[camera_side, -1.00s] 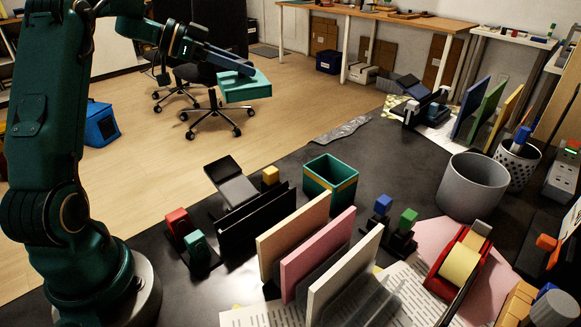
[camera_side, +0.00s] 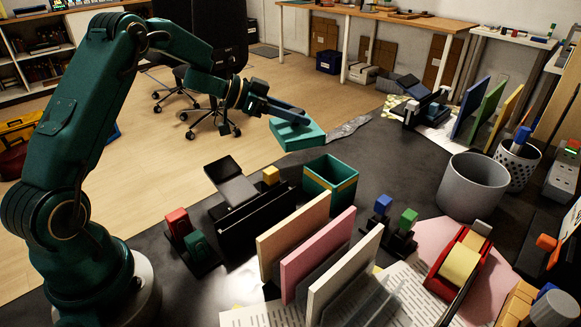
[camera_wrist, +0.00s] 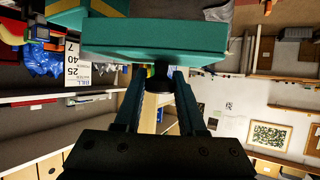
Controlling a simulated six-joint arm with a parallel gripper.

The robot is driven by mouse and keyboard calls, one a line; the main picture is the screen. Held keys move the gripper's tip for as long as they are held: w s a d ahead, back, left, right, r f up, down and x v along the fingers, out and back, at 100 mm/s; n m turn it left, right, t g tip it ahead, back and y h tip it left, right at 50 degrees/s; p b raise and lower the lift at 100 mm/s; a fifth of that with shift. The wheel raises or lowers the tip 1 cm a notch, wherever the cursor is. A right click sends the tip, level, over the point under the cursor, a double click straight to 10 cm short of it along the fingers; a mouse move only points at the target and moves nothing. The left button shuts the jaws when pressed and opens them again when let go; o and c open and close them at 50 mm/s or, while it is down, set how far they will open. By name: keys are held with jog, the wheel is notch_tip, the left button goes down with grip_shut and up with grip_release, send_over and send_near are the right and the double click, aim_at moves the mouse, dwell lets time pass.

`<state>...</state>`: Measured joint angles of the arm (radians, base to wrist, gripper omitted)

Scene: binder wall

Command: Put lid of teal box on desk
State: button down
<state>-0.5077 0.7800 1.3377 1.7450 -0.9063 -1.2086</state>
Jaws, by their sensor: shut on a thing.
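The teal lid (camera_side: 298,136) is held in the air by my gripper (camera_side: 290,112), above the back of the dark desk and up and to the left of the box. In the wrist view the lid (camera_wrist: 150,40) spans the top, with the gripper fingers (camera_wrist: 158,85) closed on its dark knob. The open teal box (camera_side: 331,182) with a yellow band stands on the desk, uncovered. The desk (camera_side: 300,255) is dark; part of it shows between the box and the upright boards.
Upright binders (camera_side: 318,255) stand in front of the box. A black organizer (camera_side: 250,215) is at its left, and stamps (camera_side: 395,225) are at its right. A grey bin (camera_side: 472,187) stands farther right. The dark desk between box and bin has free room.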

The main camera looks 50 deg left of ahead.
jog(key=shift+f, duration=0.35)
jog(key=shift+f, duration=0.45)
jog(key=shift+c, duration=2.4)
grip_release()
jog(key=shift+r, duration=0.1)
